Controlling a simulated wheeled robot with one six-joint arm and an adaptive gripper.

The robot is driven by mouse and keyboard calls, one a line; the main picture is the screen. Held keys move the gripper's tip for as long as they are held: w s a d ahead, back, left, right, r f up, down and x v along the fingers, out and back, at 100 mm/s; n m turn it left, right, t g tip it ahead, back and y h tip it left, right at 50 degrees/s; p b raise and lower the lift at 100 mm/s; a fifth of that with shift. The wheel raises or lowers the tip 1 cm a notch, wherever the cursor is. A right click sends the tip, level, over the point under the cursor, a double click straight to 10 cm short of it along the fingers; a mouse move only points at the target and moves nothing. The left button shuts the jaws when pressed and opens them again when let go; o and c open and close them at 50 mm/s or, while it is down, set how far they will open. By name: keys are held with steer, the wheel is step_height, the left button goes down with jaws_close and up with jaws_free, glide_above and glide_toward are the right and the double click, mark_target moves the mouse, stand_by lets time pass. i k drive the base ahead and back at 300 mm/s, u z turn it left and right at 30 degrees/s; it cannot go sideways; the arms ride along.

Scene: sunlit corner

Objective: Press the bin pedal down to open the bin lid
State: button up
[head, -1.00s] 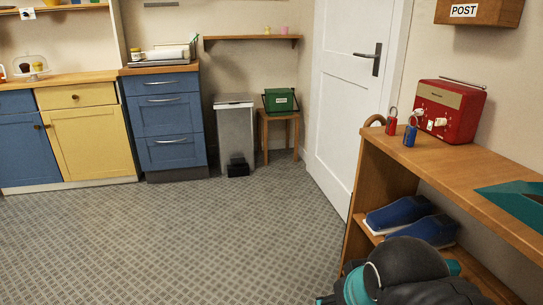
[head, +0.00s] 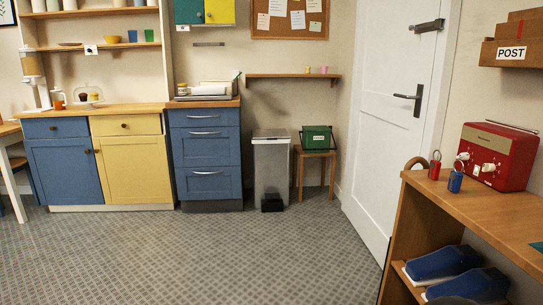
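The bin (head: 271,170) is a tall grey pedal bin against the far wall, between the blue drawer unit and a small wooden stool. Its lid (head: 271,135) looks closed. The black pedal (head: 272,203) sticks out at the foot of its front, close to the floor. My gripper is not in view, so its state does not show.
Patterned floor (head: 190,255) lies clear up to the bin. A blue drawer unit (head: 205,155) stands left of it. A stool (head: 316,154) bearing a green box (head: 317,139) stands right. A wooden shelf unit (head: 470,205) fills the right foreground, near the white door (head: 395,110).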

mark_target(272, 196)
steer(key=u, duration=0.1)
steer(key=i, duration=4.5)
steer(key=z, duration=2.15)
steer(key=i, duration=0.4)
